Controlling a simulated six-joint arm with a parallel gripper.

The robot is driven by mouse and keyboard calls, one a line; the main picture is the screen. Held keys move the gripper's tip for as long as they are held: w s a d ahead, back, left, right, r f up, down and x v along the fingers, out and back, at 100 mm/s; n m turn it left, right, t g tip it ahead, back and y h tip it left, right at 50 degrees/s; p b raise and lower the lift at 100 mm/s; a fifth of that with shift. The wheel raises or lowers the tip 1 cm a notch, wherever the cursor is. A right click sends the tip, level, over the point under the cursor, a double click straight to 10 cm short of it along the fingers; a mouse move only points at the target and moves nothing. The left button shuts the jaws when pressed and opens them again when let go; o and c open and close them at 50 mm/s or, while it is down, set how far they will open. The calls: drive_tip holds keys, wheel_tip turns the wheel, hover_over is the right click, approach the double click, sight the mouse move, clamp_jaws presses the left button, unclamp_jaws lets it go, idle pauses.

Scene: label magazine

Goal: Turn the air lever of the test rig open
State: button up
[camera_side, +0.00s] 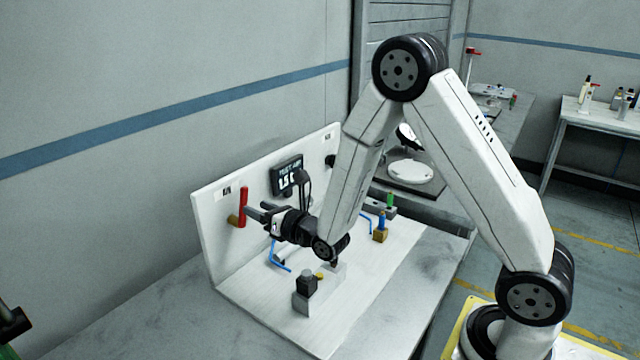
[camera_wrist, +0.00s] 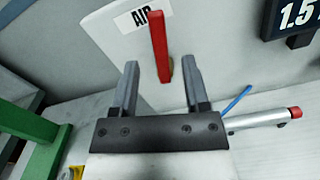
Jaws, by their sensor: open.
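The red air lever (camera_side: 243,206) stands upright on the white back panel of the test rig (camera_side: 212,215), on a brass-coloured valve body (camera_side: 233,221). In the wrist view the red lever (camera_wrist: 159,46) shows under the "AIR" label (camera_wrist: 138,16), running up from between the two fingertips. My gripper (camera_side: 256,212) is open and points at the panel close to the lever. In the wrist view my gripper's fingers (camera_wrist: 160,75) stand on either side of the lever's lower end, with space on both sides. Whether a finger touches it cannot be told.
A dark display (camera_side: 287,176) hangs on the panel right of the lever. A cylinder with a red end (camera_wrist: 262,120) and a blue hose (camera_wrist: 237,102) lie right of the fingers. A green frame (camera_wrist: 28,135) is at left. A small black-topped block (camera_side: 306,288) stands on the rig's base.

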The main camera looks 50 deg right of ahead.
drive_tip(key=shift+s, duration=1.25)
